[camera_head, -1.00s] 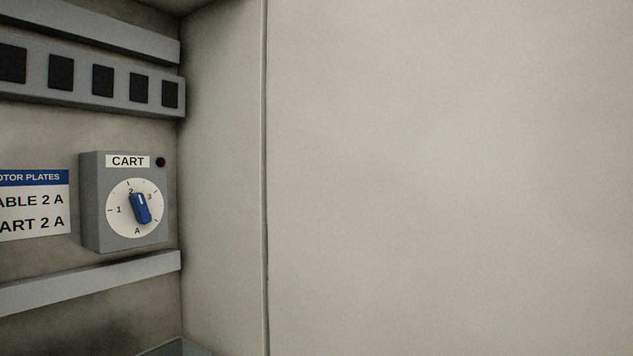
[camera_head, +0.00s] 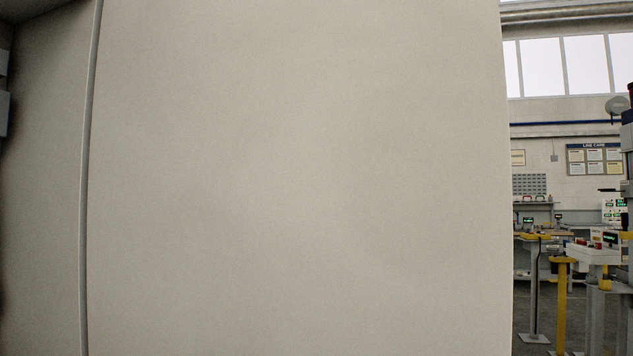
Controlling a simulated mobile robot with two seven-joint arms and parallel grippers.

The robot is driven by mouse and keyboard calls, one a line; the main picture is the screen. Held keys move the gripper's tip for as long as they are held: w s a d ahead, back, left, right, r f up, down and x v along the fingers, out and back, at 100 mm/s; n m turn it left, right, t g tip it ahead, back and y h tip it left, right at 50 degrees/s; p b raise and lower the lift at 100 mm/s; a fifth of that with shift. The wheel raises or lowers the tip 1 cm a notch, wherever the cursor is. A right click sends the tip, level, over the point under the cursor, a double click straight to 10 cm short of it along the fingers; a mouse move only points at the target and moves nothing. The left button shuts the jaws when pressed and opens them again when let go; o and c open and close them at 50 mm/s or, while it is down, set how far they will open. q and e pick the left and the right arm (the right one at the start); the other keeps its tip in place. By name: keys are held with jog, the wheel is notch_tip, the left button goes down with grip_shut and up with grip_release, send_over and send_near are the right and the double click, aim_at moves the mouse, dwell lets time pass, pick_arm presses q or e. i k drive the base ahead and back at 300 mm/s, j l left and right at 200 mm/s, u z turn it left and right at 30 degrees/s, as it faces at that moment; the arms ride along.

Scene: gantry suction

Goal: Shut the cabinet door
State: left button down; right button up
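The cabinet door (camera_head: 300,180) is a large plain beige panel that fills most of the head view. It stands open, and its free edge is at the right, beside the view of the hall. Its hinge side meets the cabinet (camera_head: 45,170) at the left, along a thin vertical seam. Only the cabinet's inner side wall and a dark sliver of its inside show at the far left. Any handle on the door is not in view. Neither of my grippers is in view.
Beyond the door's right edge is a hall with workbenches (camera_head: 535,229), yellow posts (camera_head: 562,300) and a wall board (camera_head: 594,160). A dark upright machine part (camera_head: 628,150) stands at the right edge. Some floor (camera_head: 545,320) shows between the stands.

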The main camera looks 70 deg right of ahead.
aim_at(266, 177)
jog(key=k+l+u, duration=0.35)
jog(key=k+l, duration=1)
jog(key=l, duration=0.2)
jog(key=k+l+u, duration=0.1)
jog(key=l, duration=0.2)
jog(key=k+l, duration=0.15)
jog(key=l, duration=0.15)
jog(key=l+u, duration=0.15)
jog(key=l, duration=1)
jog(key=u, duration=0.1)
